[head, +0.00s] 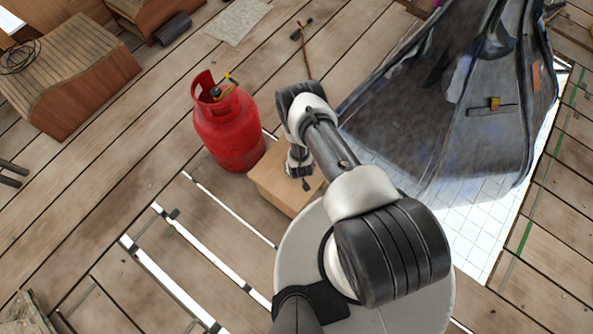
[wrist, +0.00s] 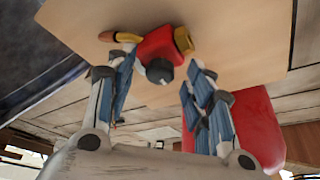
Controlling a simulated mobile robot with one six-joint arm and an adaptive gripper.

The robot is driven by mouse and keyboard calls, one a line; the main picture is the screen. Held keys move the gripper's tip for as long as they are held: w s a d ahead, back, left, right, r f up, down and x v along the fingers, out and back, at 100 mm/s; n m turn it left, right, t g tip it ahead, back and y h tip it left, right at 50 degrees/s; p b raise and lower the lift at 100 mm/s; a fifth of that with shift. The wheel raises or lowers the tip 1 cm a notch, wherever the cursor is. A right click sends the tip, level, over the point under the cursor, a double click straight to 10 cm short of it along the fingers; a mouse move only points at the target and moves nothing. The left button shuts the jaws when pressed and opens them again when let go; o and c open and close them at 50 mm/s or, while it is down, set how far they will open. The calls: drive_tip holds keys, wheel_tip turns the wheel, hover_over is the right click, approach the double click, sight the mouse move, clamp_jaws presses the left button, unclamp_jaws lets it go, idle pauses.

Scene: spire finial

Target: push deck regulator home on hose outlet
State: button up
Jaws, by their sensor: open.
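In the wrist view a small red fitting (wrist: 160,46) lies at a pale wooden surface. It has a brass end (wrist: 184,40) on the right, a dark round cap (wrist: 159,71) facing me and an orange-tan tapered piece (wrist: 120,37) on the left. It looks like the regulator; I cannot tell which end is the hose outlet. My gripper (wrist: 158,68) is open, its two blue-padded fingers pointing at the fitting, one each side in the picture. I cannot tell whether either touches it. In the head view my gripper (head: 301,176) is over a wooden box (head: 275,186); my arm hides the fitting.
A red gas cylinder (head: 230,133) with a valve stands left of the box; its red side also shows behind the right finger in the wrist view (wrist: 258,125). A large dark draped shape (head: 440,110) rises at the right. Gaps run through the plank floor at lower left.

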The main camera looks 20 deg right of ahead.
drive_tip(key=shift+w+f, duration=0.1)
drive_tip(key=shift+f, duration=0.05)
drive_tip(key=shift+c, duration=0.2)
drive_tip(key=c, duration=1)
drive_tip(key=shift+c, duration=0.2)
wheel_tip(320, 180, up, 20)
drive_tip(key=p, duration=0.8)
